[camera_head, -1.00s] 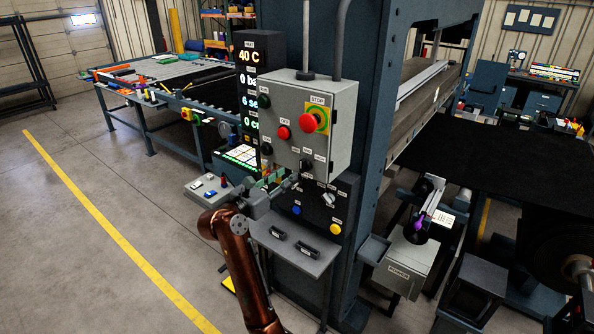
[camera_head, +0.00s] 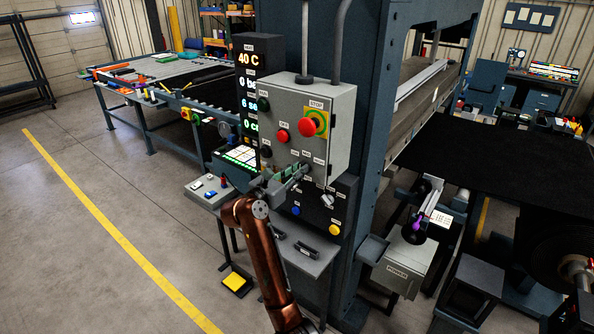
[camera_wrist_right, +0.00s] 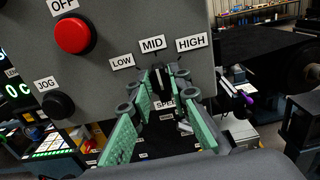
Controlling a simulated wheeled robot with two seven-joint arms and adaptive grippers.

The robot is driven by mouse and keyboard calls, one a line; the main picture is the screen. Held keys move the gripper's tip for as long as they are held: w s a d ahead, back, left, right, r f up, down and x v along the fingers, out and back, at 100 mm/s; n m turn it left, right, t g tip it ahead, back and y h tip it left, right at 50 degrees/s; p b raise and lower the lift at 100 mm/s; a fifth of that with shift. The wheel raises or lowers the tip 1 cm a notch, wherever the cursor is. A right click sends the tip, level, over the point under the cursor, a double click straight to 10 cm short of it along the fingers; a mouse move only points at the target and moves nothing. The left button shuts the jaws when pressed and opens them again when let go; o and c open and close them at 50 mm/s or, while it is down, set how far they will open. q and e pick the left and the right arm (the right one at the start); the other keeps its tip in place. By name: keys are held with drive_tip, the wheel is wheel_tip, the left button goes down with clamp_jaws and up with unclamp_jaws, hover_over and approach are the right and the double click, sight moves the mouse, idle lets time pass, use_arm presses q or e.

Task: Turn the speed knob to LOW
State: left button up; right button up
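The speed knob (camera_wrist_right: 160,79) is black and sits low on the grey control box (camera_head: 297,130). In the right wrist view it points up, about at the MID label (camera_wrist_right: 153,43). The LOW label (camera_wrist_right: 122,61) is to its left and the HIGH label (camera_wrist_right: 190,42) to its right. My right gripper (camera_wrist_right: 161,88) is open, with its green-padded fingers on either side of the knob; I cannot tell whether they touch it. In the head view the right gripper (camera_head: 298,172) is at the box's lower edge and largely covers the knob. My left gripper is not in view.
The red OFF button (camera_wrist_right: 74,35) and black JOG button (camera_wrist_right: 58,105) are left of the knob. The red STOP button (camera_head: 309,127) is above. A dark panel (camera_head: 318,207) with blue and yellow buttons and a grey shelf (camera_head: 300,248) are below.

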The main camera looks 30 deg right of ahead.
clamp_jaws()
drive_tip(key=shift+w+a+f+n+p, duration=0.1)
drive_tip(key=shift+w+n+p, duration=0.1)
drive_tip(key=shift+n+p, duration=1.35)
drive_tip(key=shift+w+a+f+n+p, duration=0.1)
drive_tip(key=shift+w+n+p, duration=0.1)
drive_tip(key=shift+n+p, duration=1.35)
drive_tip(key=shift+w+a+n+p, duration=0.1)
drive_tip(key=shift+w+n+p, duration=0.1)
drive_tip(key=shift+n+p, duration=1.35)
drive_tip(key=shift+n+b, duration=0.4)
drive_tip(key=shift+n, duration=0.05)
